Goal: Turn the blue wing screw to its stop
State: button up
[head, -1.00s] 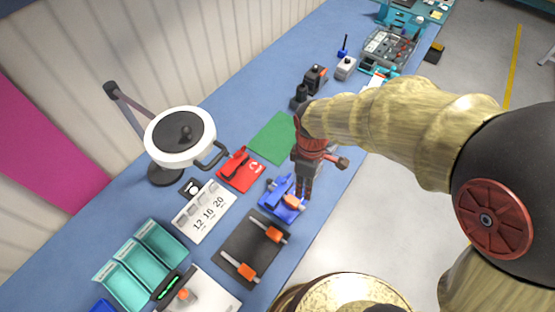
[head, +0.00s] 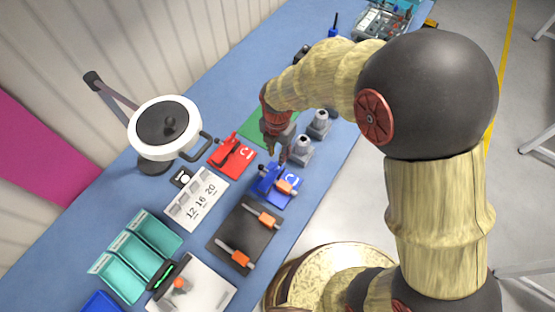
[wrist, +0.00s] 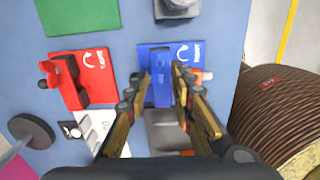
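The blue fixture (head: 272,182) stands on the bench near its front edge. In the wrist view its blue plate (wrist: 197,47) carries a white curved arrow and a small label. A raised blue part (wrist: 162,84) stands on the plate; I cannot tell how much of it is the wing screw. My gripper (wrist: 161,74) is open above the fixture, with one finger on each side of the raised blue part. I cannot tell whether the fingers touch it. In the head view my gripper (head: 279,156) points down just above the fixture.
A red fixture (wrist: 97,62) with its own arrow sits left of the blue one. An orange-handled piece (head: 286,187) lies at the blue fixture's right. Grey blocks (head: 301,150) stand behind it. A black mat (head: 232,232) with orange-handled parts lies in front.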

jog(key=shift+f, duration=2.4)
jog(key=c, duration=0.3)
grip_shut()
